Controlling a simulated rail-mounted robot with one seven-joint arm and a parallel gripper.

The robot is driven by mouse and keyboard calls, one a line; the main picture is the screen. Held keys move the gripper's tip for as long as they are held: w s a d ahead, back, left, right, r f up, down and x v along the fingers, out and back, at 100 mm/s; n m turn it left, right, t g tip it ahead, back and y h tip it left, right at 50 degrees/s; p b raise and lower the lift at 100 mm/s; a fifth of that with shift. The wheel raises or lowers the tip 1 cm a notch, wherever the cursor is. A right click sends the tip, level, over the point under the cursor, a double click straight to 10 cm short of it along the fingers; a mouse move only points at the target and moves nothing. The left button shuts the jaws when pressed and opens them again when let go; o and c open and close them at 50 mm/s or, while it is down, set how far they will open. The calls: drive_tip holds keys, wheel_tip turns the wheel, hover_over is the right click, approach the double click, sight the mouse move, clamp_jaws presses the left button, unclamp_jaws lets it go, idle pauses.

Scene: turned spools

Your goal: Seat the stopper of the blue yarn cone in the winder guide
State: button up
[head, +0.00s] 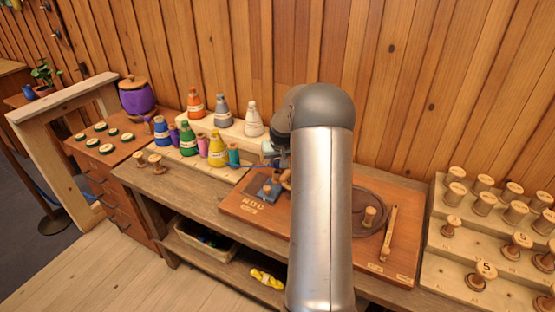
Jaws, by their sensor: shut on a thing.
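The blue yarn cone (161,134) stands upright at the left end of the row of cones, with a pale band around it. My gripper (283,172) is over the wooden board, mostly hidden behind my own arm. It is shut on a small tan wooden piece (286,181), which looks like the stopper and is only partly visible.
The wooden board (235,206) also carries a round dark tray (377,238) and a slim wooden bar (389,233). A stepped rack of wooden spools (440,262) stands right. Green (186,140) and yellow (217,150) cones stand close left of the gripper.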

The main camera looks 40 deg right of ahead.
drive_tip(key=shift+f, duration=0.1)
idle(0.3)
drive_tip(key=shift+f+b, duration=0.85)
drive_tip(key=shift+f, duration=0.15)
drive_tip(key=o, duration=1)
drive_tip(key=o, duration=0.4)
drive_tip(key=shift+c, duration=0.2)
drive_tip(key=shift+s+d, duration=0.1)
drive_tip(key=shift+d, duration=0.1)
drive_tip(key=shift+c, duration=0.7)
